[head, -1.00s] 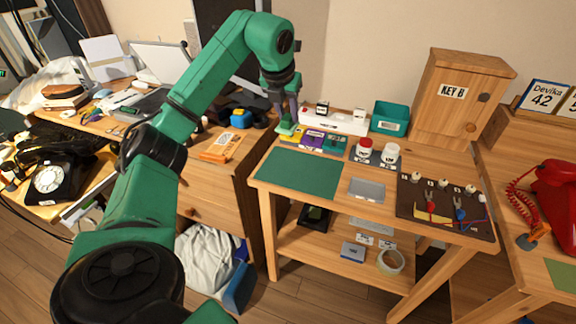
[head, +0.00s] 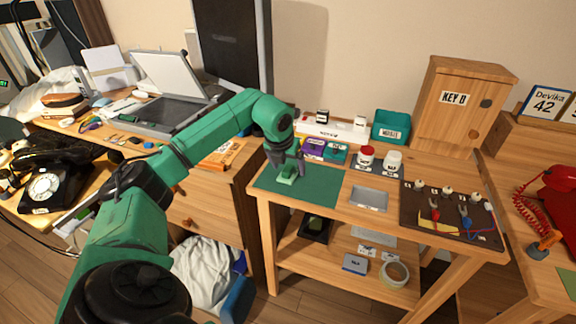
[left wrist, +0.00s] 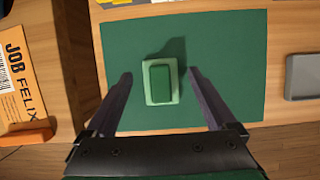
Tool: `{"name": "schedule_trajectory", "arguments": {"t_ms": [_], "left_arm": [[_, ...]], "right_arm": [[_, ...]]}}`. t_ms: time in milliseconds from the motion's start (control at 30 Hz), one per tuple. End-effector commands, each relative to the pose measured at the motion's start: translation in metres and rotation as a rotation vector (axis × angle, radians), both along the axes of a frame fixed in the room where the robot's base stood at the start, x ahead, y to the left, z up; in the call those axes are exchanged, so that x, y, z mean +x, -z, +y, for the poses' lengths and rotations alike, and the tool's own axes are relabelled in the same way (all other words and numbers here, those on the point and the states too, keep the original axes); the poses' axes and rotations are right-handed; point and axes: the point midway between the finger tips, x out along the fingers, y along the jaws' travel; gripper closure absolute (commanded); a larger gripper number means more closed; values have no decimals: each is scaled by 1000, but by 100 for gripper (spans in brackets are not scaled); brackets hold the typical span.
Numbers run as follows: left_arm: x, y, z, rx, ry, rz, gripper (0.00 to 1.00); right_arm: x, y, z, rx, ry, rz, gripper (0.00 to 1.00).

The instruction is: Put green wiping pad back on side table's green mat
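The green wiping pad (head: 287,176), a darker green block on a pale green base, is over the side table's green mat (head: 325,188) and appears to lie on it. The left wrist view shows the pad (left wrist: 160,82) near the middle of the mat (left wrist: 230,90). My left gripper (left wrist: 159,76) is open, with one finger on each side of the pad and a clear gap between each finger and the pad. In the head view my left gripper (head: 286,163) points down at the pad and partly hides it. My right gripper is not in view.
Behind the mat stand coloured boxes (head: 314,148), a white rack (head: 335,131) and a teal bin (head: 391,127). Red and white jars (head: 366,156) and a grey tray (head: 369,194) are to the right. An orange job card (head: 222,155) lies on the left desk.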

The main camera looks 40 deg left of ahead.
Motion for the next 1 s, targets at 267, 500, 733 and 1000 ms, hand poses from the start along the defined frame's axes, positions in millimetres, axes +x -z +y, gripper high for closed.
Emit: {"name": "schedule_trajectory", "arguments": {"t_ms": [267, 500, 733, 1000], "left_arm": [[0, -3, 0, 0, 0, -2, 11], [-16, -46, -6, 1, 2, -7, 11], [-37, -99, -13, 1, 0, -5, 11], [-44, -112, -16, -1, 0, -1, 11]], "right_arm": [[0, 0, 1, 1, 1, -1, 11], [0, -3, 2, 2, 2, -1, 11], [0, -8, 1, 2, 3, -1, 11], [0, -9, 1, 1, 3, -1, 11]]}}
